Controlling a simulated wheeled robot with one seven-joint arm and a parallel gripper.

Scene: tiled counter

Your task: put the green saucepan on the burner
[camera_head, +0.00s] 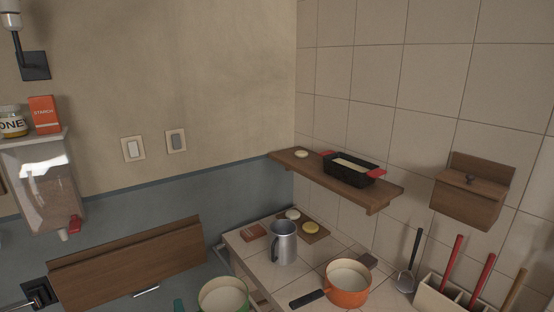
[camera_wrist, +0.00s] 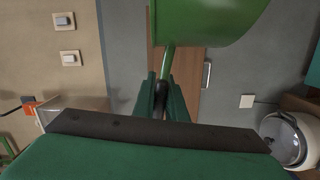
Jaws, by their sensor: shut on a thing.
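The green saucepan (camera_head: 224,296) is at the bottom edge of the head view, partly cut off, with its cream inside facing up. It appears off the counter, in front of its near left edge. In the wrist view the green saucepan (camera_wrist: 208,22) fills the top, and its handle runs down to my gripper (camera_wrist: 163,84). The green fingers are shut on the dark end of the handle. Only a green bit of my gripper (camera_head: 178,305) shows in the head view. I cannot make out a burner in either view.
The tiled counter (camera_head: 312,286) holds an orange saucepan (camera_head: 347,283), a metal mug (camera_head: 283,243) and a utensil holder (camera_head: 433,297). A wooden shelf (camera_head: 389,192) with a black loaf pan (camera_head: 350,173) juts out above it. A wooden panel (camera_head: 130,262) is at the left.

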